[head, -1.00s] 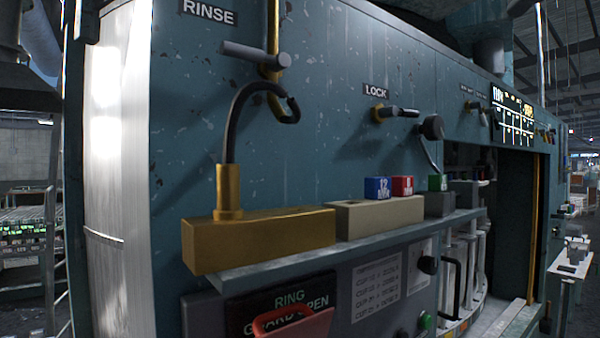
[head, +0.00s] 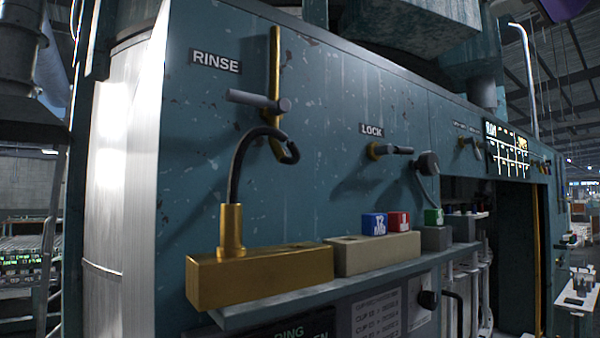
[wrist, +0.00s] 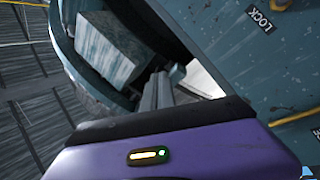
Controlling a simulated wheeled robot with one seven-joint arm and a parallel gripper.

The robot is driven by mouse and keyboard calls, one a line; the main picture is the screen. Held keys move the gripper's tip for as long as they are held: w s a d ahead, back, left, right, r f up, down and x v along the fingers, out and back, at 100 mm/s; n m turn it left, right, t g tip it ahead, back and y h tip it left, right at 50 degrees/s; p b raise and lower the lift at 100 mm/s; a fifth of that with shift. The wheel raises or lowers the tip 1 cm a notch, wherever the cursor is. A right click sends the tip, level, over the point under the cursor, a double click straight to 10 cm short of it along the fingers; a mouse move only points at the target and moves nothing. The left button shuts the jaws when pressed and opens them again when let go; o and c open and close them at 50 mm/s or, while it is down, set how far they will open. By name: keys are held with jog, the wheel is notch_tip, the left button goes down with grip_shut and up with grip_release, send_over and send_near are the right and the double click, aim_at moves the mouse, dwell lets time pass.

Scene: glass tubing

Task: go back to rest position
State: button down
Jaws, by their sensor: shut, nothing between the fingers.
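My gripper (wrist: 158,80) shows in the wrist view as two grey fingers close together beyond the dark edge of my purple hand, with nothing held between them. It points toward the upper part of the teal machine, and the LOCK label (wrist: 263,22) is at the upper right there. In the head view my gripper is not visible. A purple shape shows at the top right edge of that view.
The teal machine (head: 330,110) fills the head view. Its ledge (head: 300,303) carries a brass block (head: 262,277) with a curved black hose (head: 238,165), a beige block (head: 372,254) and small blue, red and green cubes. Ducts (head: 420,30) hang above.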

jog(key=w+d+f+m+t+h, duration=0.1)
jog(key=w+d+f+m, duration=0.15)
jog(key=f, duration=0.35)
jog(key=w+d+f+m+t, duration=0.1)
jog(key=w+f+m, duration=0.15)
jog(key=f, duration=0.35)
notch_tip(320, 180, down, 38)
jog(key=s+a+m+h+b, duration=0.2)
jog(key=m+h, duration=0.3)
jog(key=m, duration=0.2)
jog(key=s+a+f+m+g, duration=0.1)
jog(key=s+a+f, duration=0.2)
jog(key=s+f, duration=0.6)
jog(key=s+a+f+g, duration=0.1)
jog(key=s+a+f, duration=0.2)
jog(key=s+f, duration=0.6)
jog(key=s+a+f+n+g+y+b, duration=0.1)
jog(key=s+a+f+g+y, duration=0.1)
jog(key=s+f, duration=0.7)
jog(key=s+a+f+n+g+y+b, duration=0.1)
jog(key=s+a+f+g, duration=0.4)
jog(key=s+f, duration=0.5)
jog(key=s+y, duration=0.1)
jog(key=s, duration=0.4)
jog(key=shift+s+f+b, duration=0.25)
jog(key=shift+b, duration=0.05)
